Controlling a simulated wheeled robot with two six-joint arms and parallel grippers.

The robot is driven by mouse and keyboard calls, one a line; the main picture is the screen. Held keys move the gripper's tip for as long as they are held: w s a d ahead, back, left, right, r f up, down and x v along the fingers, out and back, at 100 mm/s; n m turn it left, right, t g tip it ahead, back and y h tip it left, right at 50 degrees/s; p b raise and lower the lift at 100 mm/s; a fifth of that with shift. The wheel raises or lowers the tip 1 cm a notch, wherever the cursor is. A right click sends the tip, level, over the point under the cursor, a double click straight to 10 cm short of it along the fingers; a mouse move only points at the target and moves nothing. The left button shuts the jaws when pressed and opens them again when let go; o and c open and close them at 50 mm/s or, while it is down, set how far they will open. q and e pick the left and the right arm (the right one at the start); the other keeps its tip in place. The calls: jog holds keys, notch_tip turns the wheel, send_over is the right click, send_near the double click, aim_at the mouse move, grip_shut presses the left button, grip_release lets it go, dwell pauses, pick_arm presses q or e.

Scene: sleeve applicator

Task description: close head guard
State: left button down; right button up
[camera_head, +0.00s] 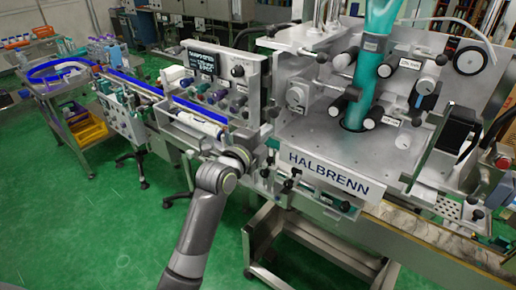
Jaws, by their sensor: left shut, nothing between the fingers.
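The machine head (352,160) marked HALBRENN fills the right half of the head view, with its front face and rollers exposed. A grey edge-on panel (431,140) stands out on the right of the head, beside a black box. It may be the head guard swung open, but I cannot tell for sure. My left arm rises from the bottom, and its gripper (266,150) is at the left edge of the head, by the control panel. The fingers are small and partly hidden by the wrist. It is shut and empty. My right gripper is not in view.
A teal sleeve (373,50) runs down through the rollers into the head plate. A control panel (208,85) with a screen and coloured knobs stands left of the head. A conveyor line (125,82) runs off left. Green floor (110,230) is clear at lower left.

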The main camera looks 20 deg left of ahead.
aim_at(270, 123)
pick_arm(q)
jog(key=w+h+b, duration=0.1)
jog(key=w+m+h+b, duration=0.1)
jog(key=w+g+b, duration=0.1)
jog(key=b, duration=0.1)
jog(key=shift+w+d+f+m+h, duration=0.15)
jog(key=shift+d+f+m+h, duration=0.15)
jog(key=shift+f+m+h, duration=0.1)
jog(key=shift+w+a+r+m+h+b, duration=0.1)
jog(key=shift+r+m+h+b, duration=0.45)
jog(key=shift+r+b, duration=0.25)
